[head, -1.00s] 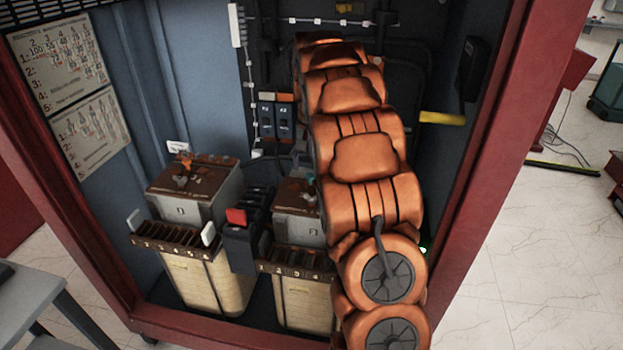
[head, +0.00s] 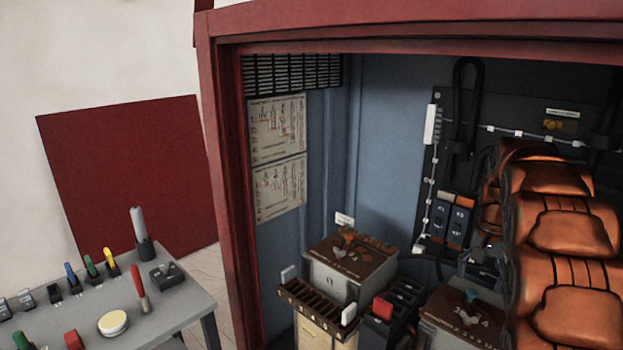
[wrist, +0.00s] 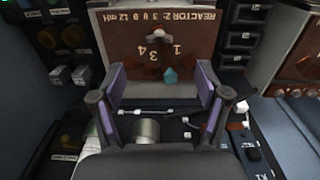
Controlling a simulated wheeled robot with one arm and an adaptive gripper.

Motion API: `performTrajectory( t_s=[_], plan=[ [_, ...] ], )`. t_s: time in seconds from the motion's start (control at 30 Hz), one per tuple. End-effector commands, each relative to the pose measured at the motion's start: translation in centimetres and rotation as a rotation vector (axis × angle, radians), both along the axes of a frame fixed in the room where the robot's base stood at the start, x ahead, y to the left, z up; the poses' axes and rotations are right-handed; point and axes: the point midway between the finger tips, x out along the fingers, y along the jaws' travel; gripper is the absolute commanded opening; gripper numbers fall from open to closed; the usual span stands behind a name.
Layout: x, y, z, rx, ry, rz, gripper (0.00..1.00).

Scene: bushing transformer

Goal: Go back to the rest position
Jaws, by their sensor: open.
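My gripper (wrist: 162,97) is open, with its two fingers spread and nothing between them in the wrist view. Beyond the fingers is the brown top of a reactor block (wrist: 140,45), printed with numbers, with a small teal piece (wrist: 170,75) on it. Two blocks with brown tops stand in the cabinet: the left block (head: 335,272) and the right block (head: 462,312), which is partly cut off.
A grey table (head: 175,315) at the lower left holds several coloured-handled tools and a round cream-topped item (head: 113,322). The cabinet's red frame and side wall lie close around the arm. A red panel (head: 125,175) stands against the wall behind the table.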

Motion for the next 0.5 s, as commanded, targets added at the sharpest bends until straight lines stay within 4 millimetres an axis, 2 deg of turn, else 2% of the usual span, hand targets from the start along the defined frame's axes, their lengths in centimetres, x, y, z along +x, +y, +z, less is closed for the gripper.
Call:
performTrajectory(
  t_s=[0.2,0.5],
  plan=[
    [-3.0,4.7,1.7,0.004,0.017,0.088,0.75],
    [-8.4,11.1,2.9,0.013,0.043,0.225,0.75]
  ],
)
